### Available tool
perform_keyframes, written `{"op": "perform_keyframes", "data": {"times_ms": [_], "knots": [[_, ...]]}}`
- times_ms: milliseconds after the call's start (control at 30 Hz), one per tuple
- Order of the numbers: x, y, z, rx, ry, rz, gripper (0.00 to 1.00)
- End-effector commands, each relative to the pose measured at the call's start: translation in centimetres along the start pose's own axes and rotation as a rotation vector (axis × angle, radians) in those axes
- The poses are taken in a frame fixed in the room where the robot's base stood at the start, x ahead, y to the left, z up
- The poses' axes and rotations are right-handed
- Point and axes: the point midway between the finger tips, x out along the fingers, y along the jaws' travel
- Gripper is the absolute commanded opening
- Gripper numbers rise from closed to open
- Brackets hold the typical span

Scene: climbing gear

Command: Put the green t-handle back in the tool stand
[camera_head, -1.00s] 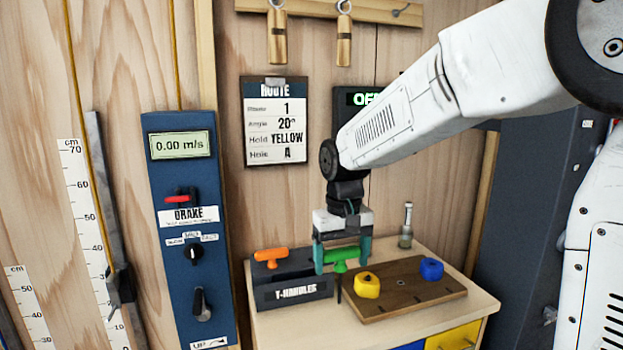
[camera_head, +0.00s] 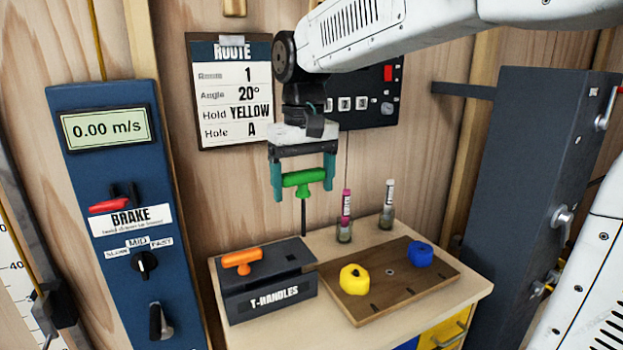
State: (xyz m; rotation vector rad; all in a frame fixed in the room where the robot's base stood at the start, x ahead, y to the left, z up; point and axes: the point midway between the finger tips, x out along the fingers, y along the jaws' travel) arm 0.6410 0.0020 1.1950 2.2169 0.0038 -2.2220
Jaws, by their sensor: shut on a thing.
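The green T-handle (camera_head: 303,179) is held by its crossbar between the teal fingers of my gripper (camera_head: 303,181), which is shut on it. Its dark shaft (camera_head: 303,217) points straight down, with the tip in the air above the cabinet top, just right of the tool stand. The tool stand (camera_head: 268,299) is a dark block labelled "T-HANDLES" at the left of the cabinet top. An orange T-handle (camera_head: 242,261) sits in the stand on its left side.
A wooden board (camera_head: 413,289) right of the stand carries a yellow hold (camera_head: 354,280) and a blue hold (camera_head: 419,254). Two small vials, one pink-capped (camera_head: 346,212) and one pale (camera_head: 387,207), stand behind it. A blue brake panel (camera_head: 128,220) is at the left.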

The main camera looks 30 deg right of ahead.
Motion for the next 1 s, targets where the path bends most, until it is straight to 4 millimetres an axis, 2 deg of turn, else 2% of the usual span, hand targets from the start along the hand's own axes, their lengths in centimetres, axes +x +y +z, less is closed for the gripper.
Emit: {"op": "perform_keyframes", "data": {"times_ms": [300,500,700,1000], "knots": [[1.9,0.2,-4.5,0.004,0.0,0.0,0.52],[2.7,0.2,-6.6,0.004,0.0,0.0,0.52],[3.1,0.2,-7.6,0.004,0.001,0.0,0.52],[3.2,0.2,-7.7,0.003,0.002,0.0,0.52]]}}
